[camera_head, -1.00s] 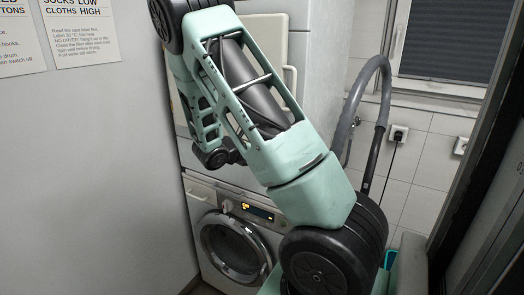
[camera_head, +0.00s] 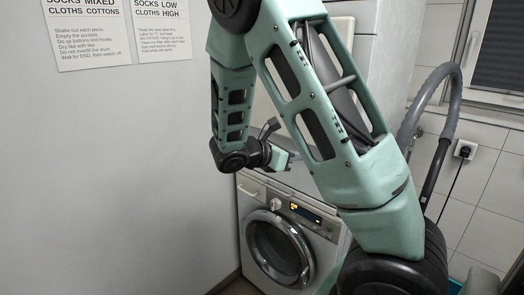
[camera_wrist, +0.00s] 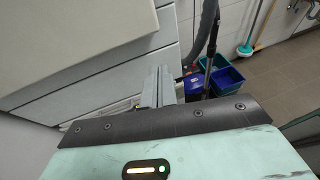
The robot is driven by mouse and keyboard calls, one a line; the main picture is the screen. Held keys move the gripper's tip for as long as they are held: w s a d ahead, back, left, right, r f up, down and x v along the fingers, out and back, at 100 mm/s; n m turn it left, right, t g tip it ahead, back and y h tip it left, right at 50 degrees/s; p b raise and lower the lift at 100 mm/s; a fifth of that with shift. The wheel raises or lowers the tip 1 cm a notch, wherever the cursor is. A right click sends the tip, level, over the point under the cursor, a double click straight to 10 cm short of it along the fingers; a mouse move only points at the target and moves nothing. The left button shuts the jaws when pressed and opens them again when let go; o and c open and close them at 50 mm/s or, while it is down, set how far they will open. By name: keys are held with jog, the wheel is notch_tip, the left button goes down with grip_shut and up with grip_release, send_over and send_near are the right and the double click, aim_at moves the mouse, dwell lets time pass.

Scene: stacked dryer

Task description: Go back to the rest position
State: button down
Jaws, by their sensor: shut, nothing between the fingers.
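My arm fills the middle of the head view, folded with its elbow out of the top. My gripper (camera_head: 284,158) is small there, beyond the forearm, in front of the stacked machines and above the lower one. In the wrist view, my gripper (camera_wrist: 158,88) shows as two grey fingers close together with nothing between them. The lower machine (camera_head: 252,212) has a round door, which looks closed, and a lit display. The upper machine (camera_head: 340,27) is mostly hidden behind my arm.
A bare wall with two printed signs (camera_head: 95,35) stands on the left. A grey hose (camera_head: 412,122) and a wall socket (camera_head: 465,149) are on the right. The wrist view shows a blue bucket (camera_wrist: 228,77) and a brush (camera_wrist: 246,48) on the tiled floor.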

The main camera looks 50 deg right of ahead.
jog(key=s+a+m+t+y, duration=0.1)
jog(key=s+a+y, duration=0.4)
jog(key=a, duration=0.9)
jog(key=s+a+f+m+t+y, duration=0.1)
jog(key=s+a+m+y, duration=0.3)
jog(key=a, duration=0.9)
jog(key=s+a+f+m+t+y, duration=0.1)
jog(key=s+a+y, duration=0.4)
jog(key=a, duration=0.9)
jog(key=shift+s+a+f+m+y, duration=0.2)
jog(key=shift+s+a+m+y, duration=0.1)
jog(key=shift+s+m, duration=0.6)
